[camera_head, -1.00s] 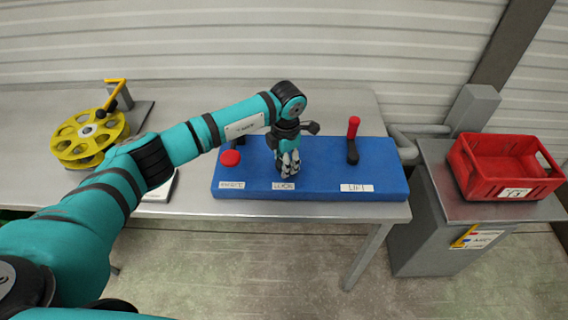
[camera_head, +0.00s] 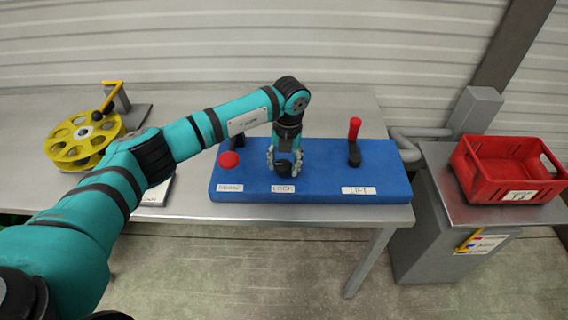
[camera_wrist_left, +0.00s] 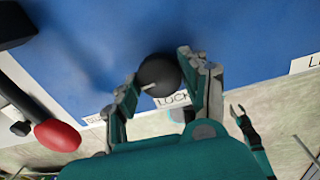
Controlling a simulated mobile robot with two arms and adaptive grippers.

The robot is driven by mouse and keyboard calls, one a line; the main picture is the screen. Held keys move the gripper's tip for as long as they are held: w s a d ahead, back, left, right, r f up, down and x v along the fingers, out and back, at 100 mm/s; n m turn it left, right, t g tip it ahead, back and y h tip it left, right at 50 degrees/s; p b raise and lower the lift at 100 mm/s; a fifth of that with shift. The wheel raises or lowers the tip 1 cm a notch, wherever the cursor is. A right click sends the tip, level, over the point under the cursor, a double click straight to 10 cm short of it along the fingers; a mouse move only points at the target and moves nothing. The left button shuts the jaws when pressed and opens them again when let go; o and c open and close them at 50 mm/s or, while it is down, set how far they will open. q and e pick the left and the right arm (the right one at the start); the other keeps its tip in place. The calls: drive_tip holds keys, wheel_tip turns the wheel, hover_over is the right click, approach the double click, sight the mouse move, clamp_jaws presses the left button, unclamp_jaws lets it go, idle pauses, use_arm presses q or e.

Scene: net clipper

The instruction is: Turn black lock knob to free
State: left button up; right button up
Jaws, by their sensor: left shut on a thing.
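The black lock knob (camera_head: 284,168) sits on the blue panel (camera_head: 325,162), behind the "LOCK" label (camera_head: 283,189). In the left wrist view the knob (camera_wrist_left: 158,72) is round and dark, with a pale pointer mark toward the lower left. My left gripper (camera_head: 285,161) comes down over the panel, and its fingers are shut on the knob from both sides. In the wrist view the fingers of this gripper (camera_wrist_left: 162,80) flank the knob left and right. My right gripper (camera_wrist_left: 240,109) shows small in the wrist view, fingers apart and empty, away from the panel.
A yellow reel (camera_head: 84,140) is at the far left. A red crate (camera_head: 505,188) sits on the side stand at right.

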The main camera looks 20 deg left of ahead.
sight(287, 163)
use_arm(q)
drive_tip(key=n, duration=0.4)
drive_tip(key=shift+w+r+n, duration=0.1)
drive_tip(key=shift+n, duration=0.3)
idle(0.4)
drive_tip(key=o, duration=1.1)
drive_tip(key=shift+o, duration=0.2)
wheel_tip(287, 163, up, 12)
drive_tip(key=shift+w+d, duration=0.2)
drive_tip(key=shift+d, duration=0.05)
